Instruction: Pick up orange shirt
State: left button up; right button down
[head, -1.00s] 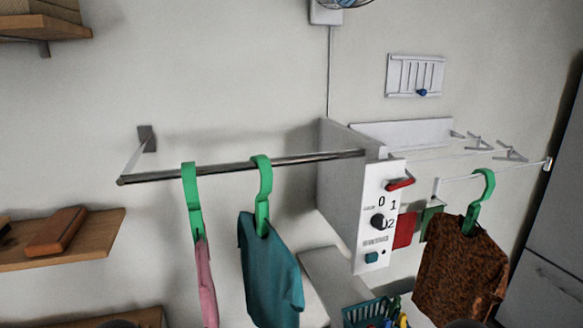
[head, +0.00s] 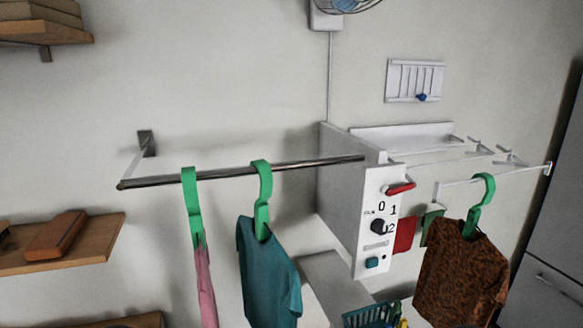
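An orange-brown shirt with a dark mottled pattern (head: 462,275) hangs on a green hanger (head: 483,198) at the right. The hanger hooks over a thin white rail (head: 455,183) on the wall rack. The shirt's lower edge comes close to the bottom of the picture. Neither of my grippers shows in the head view.
A metal rod (head: 240,171) holds a pink garment (head: 205,290) and a teal shirt (head: 268,272) on green hangers. A white control box (head: 345,190) stands between the rod and the rack. A teal basket (head: 370,315) sits below. A grey cabinet (head: 555,220) borders the right.

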aim_at(463, 278)
jog(key=l+z, duration=0.3)
jog(key=l, duration=0.65)
jog(key=l+z, duration=0.3)
jog(key=l, duration=0.6)
jog(key=i, duration=0.05)
